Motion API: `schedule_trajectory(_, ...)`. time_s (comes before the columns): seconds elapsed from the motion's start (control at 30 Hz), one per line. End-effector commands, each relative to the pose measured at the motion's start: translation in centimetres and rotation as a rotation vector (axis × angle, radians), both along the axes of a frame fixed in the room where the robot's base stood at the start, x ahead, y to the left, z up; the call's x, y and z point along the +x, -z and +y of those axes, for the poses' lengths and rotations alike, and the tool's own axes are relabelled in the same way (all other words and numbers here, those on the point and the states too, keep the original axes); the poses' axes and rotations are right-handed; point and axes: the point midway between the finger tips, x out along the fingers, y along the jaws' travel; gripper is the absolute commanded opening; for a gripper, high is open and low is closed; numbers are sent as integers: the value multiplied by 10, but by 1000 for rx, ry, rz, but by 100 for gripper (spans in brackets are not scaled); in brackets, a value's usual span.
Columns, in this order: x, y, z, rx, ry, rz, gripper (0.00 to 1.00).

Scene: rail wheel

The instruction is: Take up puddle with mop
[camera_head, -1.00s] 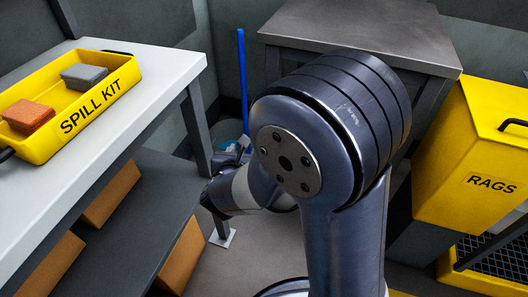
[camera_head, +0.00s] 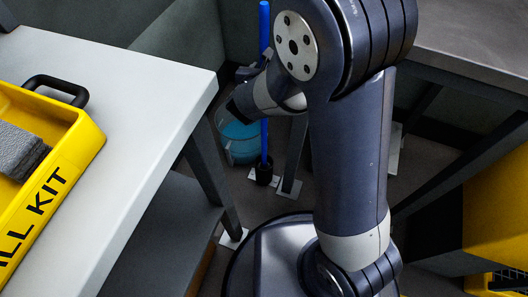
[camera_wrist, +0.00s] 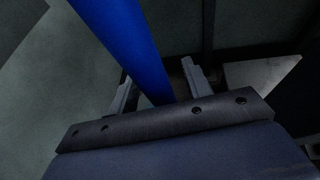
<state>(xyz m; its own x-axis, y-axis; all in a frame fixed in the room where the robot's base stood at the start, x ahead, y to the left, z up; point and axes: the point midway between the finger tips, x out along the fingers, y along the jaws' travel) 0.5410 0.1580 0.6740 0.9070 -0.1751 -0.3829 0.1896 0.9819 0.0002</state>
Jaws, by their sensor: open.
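A blue pole, which looks like the mop's handle (camera_head: 264,142), stands upright behind my arm in the head view. Its foot sits in a small dark piece on the floor. No mop head shows clearly. In the wrist view the blue handle (camera_wrist: 125,40) runs down between the two fingers of my gripper (camera_wrist: 158,76). The fingers are apart and the gripper is open. I cannot tell whether either finger touches the handle. In the head view my gripper is small and partly hidden by my arm near the pole. No puddle shows in any view.
A clear bucket with blue liquid (camera_head: 238,145) stands left of the pole. A white-topped table (camera_head: 165,90) with a yellow spill kit tray (camera_head: 85,135) is at left. A grey metal table (camera_head: 480,40) and a yellow bin (camera_head: 497,215) are at right.

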Motion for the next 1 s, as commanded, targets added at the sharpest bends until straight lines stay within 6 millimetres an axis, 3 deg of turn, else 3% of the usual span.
schedule_trajectory(0.27, 4, 1, -1, -1, 0, 0, 47)
schedule_trajectory(0.83, 3, 1, -1, 0, 0, 0, 1)
schedule_trajectory(1.0, 4, 0, -1, 0, 0, -2, 0)
